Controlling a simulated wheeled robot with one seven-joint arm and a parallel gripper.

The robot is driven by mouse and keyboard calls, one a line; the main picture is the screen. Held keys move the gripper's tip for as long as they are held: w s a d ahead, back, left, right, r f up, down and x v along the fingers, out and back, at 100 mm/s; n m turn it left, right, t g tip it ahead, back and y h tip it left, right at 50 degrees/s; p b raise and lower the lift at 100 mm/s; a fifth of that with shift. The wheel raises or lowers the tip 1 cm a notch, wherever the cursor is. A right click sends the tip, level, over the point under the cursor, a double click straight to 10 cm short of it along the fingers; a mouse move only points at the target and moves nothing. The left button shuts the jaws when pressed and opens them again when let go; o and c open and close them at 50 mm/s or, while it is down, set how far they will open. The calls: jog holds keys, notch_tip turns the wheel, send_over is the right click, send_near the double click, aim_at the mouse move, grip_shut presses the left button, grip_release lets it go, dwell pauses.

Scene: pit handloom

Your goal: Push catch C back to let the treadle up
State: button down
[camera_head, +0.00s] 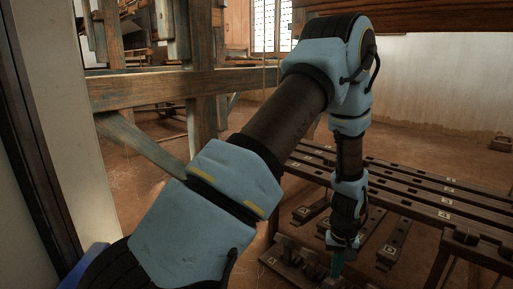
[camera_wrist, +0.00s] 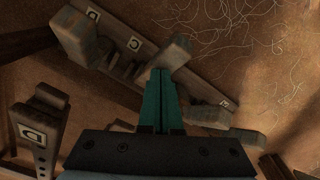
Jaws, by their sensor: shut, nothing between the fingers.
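My gripper (camera_head: 338,262) points down at the low wooden parts by the floor, its teal fingers together and empty. In the wrist view the shut fingers (camera_wrist: 162,98) reach over the edge of a dark plank that carries several labelled wooden blocks. One block (camera_wrist: 168,55) stands just beyond the fingertips, and another (camera_wrist: 210,115) lies to their right. A third block (camera_wrist: 75,35) is at the upper left. Whether the fingers touch a block is not clear. I cannot tell which treadle is held down.
A slatted wooden frame (camera_head: 410,190) with labelled bars stands to the right of my gripper. A labelled block (camera_wrist: 40,125) is at the wrist view's left. Heavy loom timbers (camera_head: 150,90) stand at the upper left. Earthen floor (camera_wrist: 270,45) with loose threads is open at the wrist view's upper right.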

jog(key=shift+r, duration=0.1)
jog(key=r+p, duration=0.4)
jog(key=s+a+r+p, duration=0.1)
jog(key=r+p, duration=0.1)
dwell(0.5)
jog(key=w+a+r+p, duration=0.2)
jog(key=a+r+p, duration=0.1)
jog(key=a+r, duration=0.4)
jog(key=w+a+r+p, duration=0.2)
jog(key=a+r, duration=0.3)
jog(key=r, duration=0.4)
jog(key=s+a+r+n+t+p, duration=0.1)
jog(key=s+a+r+p, duration=0.2)
jog(key=a+r, duration=0.5)
jog(key=s+a+r+n+t+p, duration=0.1)
jog(key=s+a+r+p, duration=0.2)
jog(key=a+r, duration=0.55)
notch_tip(320, 180, up, 37)
jog(key=p, duration=3.7)
jog(key=shift+w+d+r+m, duration=0.15)
jog(key=shift+w+d+m, duration=0.05)
jog(key=shift+d+m, duration=0.1)
